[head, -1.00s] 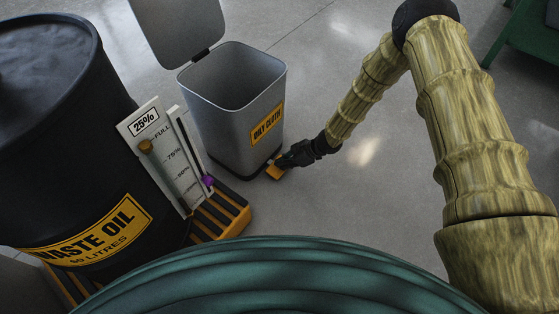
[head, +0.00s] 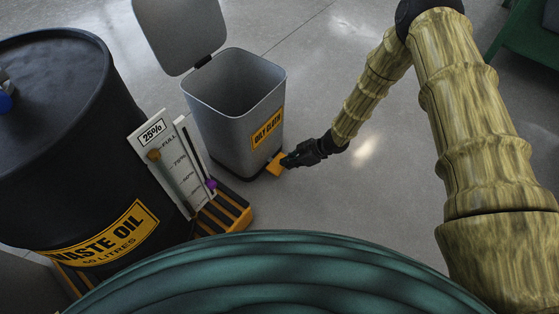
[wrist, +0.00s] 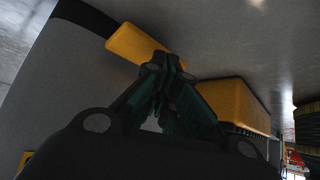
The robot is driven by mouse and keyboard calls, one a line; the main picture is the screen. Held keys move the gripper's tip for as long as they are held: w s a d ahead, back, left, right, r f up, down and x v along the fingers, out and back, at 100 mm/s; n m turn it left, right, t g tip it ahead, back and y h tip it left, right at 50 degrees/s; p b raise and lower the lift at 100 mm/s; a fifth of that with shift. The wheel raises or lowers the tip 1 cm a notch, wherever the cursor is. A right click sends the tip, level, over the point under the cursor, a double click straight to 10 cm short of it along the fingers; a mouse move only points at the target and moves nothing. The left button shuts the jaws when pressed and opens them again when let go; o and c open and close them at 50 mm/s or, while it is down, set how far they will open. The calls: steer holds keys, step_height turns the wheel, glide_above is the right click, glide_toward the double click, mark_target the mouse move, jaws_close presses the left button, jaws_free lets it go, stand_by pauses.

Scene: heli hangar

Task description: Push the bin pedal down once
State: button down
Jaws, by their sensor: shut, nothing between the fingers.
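The grey bin (head: 222,125) with the "OILY CLOTH" label (head: 267,128) stands upright, its lid (head: 180,35) swung open. The yellow pedal (head: 275,166) juts from the bin's base at the right. My gripper (head: 287,161) is shut and empty, its tips at the pedal's right edge. In the wrist view, the closed fingertips (wrist: 165,62) overlap the near edge of the yellow pedal (wrist: 140,44). I cannot tell whether they touch it.
A black waste oil drum (head: 60,140) stands left of the bin on a yellow-and-black striped base (head: 225,212), with a level gauge board (head: 165,160) beside it. A green frame (head: 525,40) is at the upper right.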

steer(key=r+p, duration=0.1)
steer(key=s+d+r+p, duration=0.1)
steer(key=shift+d+r, duration=0.1)
steer(key=shift+r, duration=0.25)
stand_by(0.5)
steer(key=s+d+r+m+h+p, duration=0.1)
steer(key=s+d+r+m+h, duration=0.15)
steer(key=s+d+m, duration=0.65)
steer(key=s+d+r+m+h+p, duration=0.1)
steer(key=s+d+m+h, duration=0.25)
steer(key=s, duration=1.25)
steer(key=s+d+r+m+h+p, duration=0.1)
steer(key=s+d+r+m+h, duration=0.15)
steer(key=s+d+m, duration=0.65)
step_height(320, 180, up, 37)
steer(key=s+a+n+p, duration=0.2)
steer(key=n+p, duration=0.2)
steer(key=p, duration=3.3)
steer(key=shift+s+a+r+g+p, duration=0.2)
steer(key=shift+s+a+g+p, duration=0.05)
steer(key=shift+a+g+p, duration=0.15)
